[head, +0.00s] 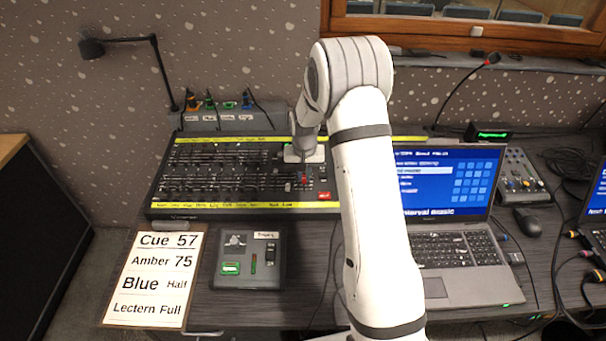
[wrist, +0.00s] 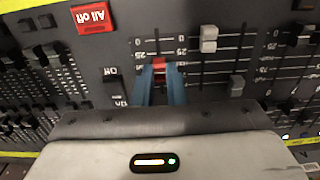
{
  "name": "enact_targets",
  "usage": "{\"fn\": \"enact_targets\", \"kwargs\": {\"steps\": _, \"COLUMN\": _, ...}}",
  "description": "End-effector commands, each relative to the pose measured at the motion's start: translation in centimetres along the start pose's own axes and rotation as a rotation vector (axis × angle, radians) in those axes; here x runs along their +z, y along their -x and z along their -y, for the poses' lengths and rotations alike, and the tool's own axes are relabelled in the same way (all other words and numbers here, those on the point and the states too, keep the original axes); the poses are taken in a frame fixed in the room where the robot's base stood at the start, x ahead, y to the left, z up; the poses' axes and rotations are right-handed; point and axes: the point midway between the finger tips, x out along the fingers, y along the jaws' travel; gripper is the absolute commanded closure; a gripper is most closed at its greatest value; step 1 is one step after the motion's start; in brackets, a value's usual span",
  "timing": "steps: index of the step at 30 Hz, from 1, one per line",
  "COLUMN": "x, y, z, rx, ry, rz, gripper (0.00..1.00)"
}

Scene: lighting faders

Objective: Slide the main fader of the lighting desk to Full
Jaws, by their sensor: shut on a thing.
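The lighting desk (head: 225,172) is a long dark console with rows of faders and yellow strips along its edges. A red fader cap (head: 305,179), apparently the main fader, stands towards its right part. In the wrist view the red cap (wrist: 159,65) sits between my two blue fingertips, a little past the printed 25 mark from the 0 end. My gripper (wrist: 160,75) is shut on this cap; its body (head: 303,157) hides part of the desk in the head view. The far end of the fader's slot is hidden behind the gripper.
White (wrist: 208,38) and grey (wrist: 237,85) fader caps stand beside the red one. A red "All off" button (wrist: 92,17) is close by. A laptop (head: 445,225), a small control box (head: 250,255) and a cue sheet (head: 153,275) reading "Lectern Full" lie around the desk.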

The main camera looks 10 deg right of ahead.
Motion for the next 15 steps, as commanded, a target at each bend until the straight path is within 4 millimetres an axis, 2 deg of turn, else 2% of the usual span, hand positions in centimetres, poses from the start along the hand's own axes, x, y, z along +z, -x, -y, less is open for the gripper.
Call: {"fn": "enact_targets", "kwargs": {"steps": 15, "x": -2.6, "y": 0.0, "z": 0.1, "rx": 0.000, "ry": 0.001, "rz": -0.002, "gripper": 0.97}}
